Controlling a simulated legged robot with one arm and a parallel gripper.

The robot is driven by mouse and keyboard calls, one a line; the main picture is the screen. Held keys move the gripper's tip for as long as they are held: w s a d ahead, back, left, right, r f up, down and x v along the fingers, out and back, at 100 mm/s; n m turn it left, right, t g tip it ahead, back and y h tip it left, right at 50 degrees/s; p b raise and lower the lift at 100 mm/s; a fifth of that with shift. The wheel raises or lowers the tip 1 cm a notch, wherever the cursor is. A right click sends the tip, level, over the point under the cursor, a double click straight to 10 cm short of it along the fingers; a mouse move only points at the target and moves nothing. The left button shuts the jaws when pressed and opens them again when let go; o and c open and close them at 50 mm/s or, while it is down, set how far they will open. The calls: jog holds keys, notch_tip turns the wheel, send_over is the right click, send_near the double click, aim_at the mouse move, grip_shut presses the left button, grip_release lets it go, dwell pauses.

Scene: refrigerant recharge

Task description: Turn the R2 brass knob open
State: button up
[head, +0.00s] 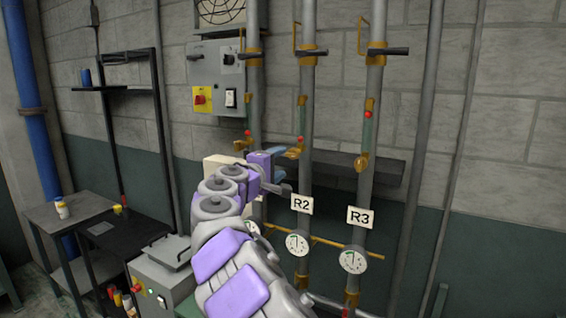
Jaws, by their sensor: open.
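The R2 sign (302,204) hangs on the middle vertical pipe. Above it, a brass fitting (296,152), which looks like the R2 knob, sits on that pipe just below a red ball. My gripper (285,171), at the end of my purple and grey arm, is open close to the left of the R2 pipe. The brass fitting is near the upper finger, partly overlapped in view. I cannot tell whether they touch. The lower dark finger is below the fitting, and nothing shows between the fingers.
The R3 pipe, with its sign (360,217), brass fitting (361,163) and gauge (352,260), stands to the right. A grey control box (217,77) is on the wall at upper left. A dark wall shelf (385,178) runs behind the pipes. A side table (75,207) stands far left.

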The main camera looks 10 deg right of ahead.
jog(key=v, duration=0.8)
jog(key=shift+s+d, duration=0.1)
jog(key=s+d+f+m+g, duration=0.4)
jog(key=s+d, duration=0.4)
jog(key=d, duration=0.2)
jog(key=s+d+f+m+g, duration=0.35)
jog(key=s+d, duration=0.35)
jog(key=d, duration=0.4)
jog(key=s+d+f+m+g+y+b, duration=0.1)
jog(key=s+d+f+m+g+y, duration=0.2)
jog(key=s+f, duration=0.45)
jog(key=s+a+f+g+y, duration=0.2)
jog(key=s+a+f, duration=0.2)
jog(key=s, duration=0.5)
jog(key=s+a+f+g+y+b, duration=0.1)
jog(key=s+a+f, duration=0.4)
jog(key=s, duration=0.5)
jog(key=s+a+f+g+y, duration=0.3)
jog(key=s+a+f+y, duration=0.1)
jog(key=s+f, duration=0.4)
jog(key=shift+s+a+f+y, duration=0.3)
jog(key=shift+s+a, duration=0.1)
jog(key=shift+s, duration=0.4)
